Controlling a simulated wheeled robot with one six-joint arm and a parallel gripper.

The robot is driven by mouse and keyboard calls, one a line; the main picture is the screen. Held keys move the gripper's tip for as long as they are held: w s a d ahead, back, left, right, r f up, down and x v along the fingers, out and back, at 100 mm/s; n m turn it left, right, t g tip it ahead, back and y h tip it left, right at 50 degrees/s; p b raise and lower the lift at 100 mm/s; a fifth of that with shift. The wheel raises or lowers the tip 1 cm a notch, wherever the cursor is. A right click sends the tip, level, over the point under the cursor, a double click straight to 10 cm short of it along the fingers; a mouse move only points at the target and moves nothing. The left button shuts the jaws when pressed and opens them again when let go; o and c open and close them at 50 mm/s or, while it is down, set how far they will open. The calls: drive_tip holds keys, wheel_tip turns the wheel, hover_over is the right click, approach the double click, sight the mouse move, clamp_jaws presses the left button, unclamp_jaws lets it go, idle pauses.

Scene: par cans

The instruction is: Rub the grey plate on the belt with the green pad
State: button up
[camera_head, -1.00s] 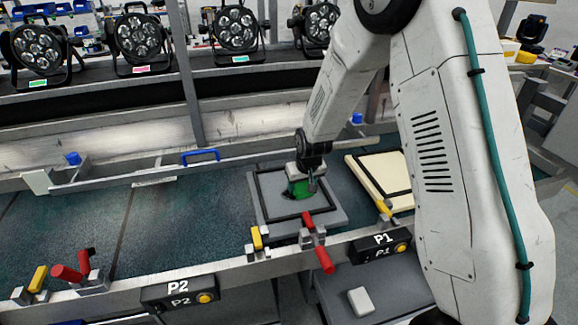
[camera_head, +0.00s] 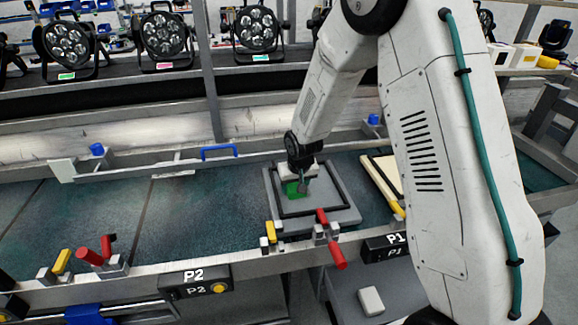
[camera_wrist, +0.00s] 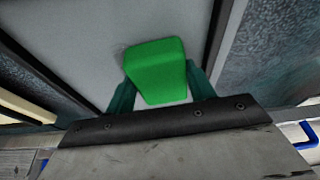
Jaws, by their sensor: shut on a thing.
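The grey plate (camera_head: 345,215) lies on the dark green belt (camera_head: 200,205), with a black frame line near its edge. My gripper (camera_head: 297,186) is over the plate, shut on the green pad (camera_head: 292,189). In the wrist view the green pad (camera_wrist: 158,68) sits between my two teal fingers (camera_wrist: 160,98), over the grey surface of the plate (camera_wrist: 85,35). The pad looks to be at or just above the plate; I cannot tell whether it touches. Its underside is hidden.
A cream plate (camera_head: 383,178) lies on the belt to the right, partly behind my arm. Red clamp handles (camera_head: 338,257) and a yellow block (camera_head: 271,231) line the front rail. A blue handle (camera_head: 219,152) stands on the back rail. Par cans (camera_head: 162,38) stand behind. The belt's left is clear.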

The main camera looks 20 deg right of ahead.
wheel_tip(320, 180, up, 3)
drive_tip(key=shift+d+f, duration=0.1)
drive_tip(key=shift+d, duration=0.05)
drive_tip(key=shift+r, duration=2.65)
